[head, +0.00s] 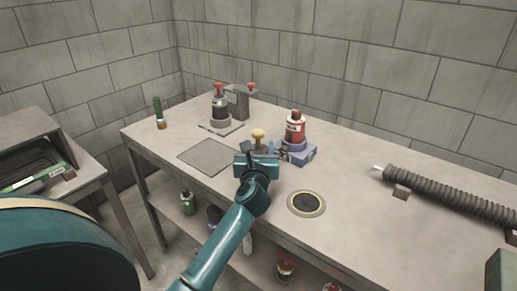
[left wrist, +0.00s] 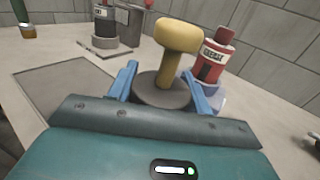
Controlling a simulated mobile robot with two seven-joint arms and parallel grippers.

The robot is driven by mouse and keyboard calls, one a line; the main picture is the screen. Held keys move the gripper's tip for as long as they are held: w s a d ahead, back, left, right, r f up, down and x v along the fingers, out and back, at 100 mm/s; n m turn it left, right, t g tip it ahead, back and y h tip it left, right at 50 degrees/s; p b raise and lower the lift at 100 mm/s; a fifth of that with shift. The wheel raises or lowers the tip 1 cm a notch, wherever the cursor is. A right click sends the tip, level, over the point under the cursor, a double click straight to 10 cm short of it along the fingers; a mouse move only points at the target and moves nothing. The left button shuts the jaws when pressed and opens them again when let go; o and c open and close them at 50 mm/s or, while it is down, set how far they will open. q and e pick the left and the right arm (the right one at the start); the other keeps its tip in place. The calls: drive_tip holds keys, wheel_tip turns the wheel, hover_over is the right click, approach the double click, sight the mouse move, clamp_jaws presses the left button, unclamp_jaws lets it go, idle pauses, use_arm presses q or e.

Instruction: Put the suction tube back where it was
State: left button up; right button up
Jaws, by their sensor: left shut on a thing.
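A grey ribbed tube (head: 445,192), which looks like the suction tube, lies along the right side of the workbench, with a pale tip at its left end. My left gripper (head: 257,153) is far to the left of it, at the middle of the bench. Its blue fingers (left wrist: 160,82) are shut on a yellow-knobbed piece (left wrist: 178,38) with a round grey base; the knob stands upright and also shows in the head view (head: 258,134). Whether the base touches the bench cannot be told. My right gripper is not in view.
A red bottle (head: 295,129) stands on a blue-grey block just right of the left gripper. A dark ring (head: 306,203) lies in the bench near the front edge. A grey plate (head: 207,156) and a dark bottle (head: 220,107) are to the left. Bench between ring and tube is clear.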

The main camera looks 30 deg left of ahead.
use_arm(q)
drive_tip(key=o, duration=1.2)
drive_tip(key=shift+f, duration=0.1)
drive_tip(key=shift+c, duration=0.2)
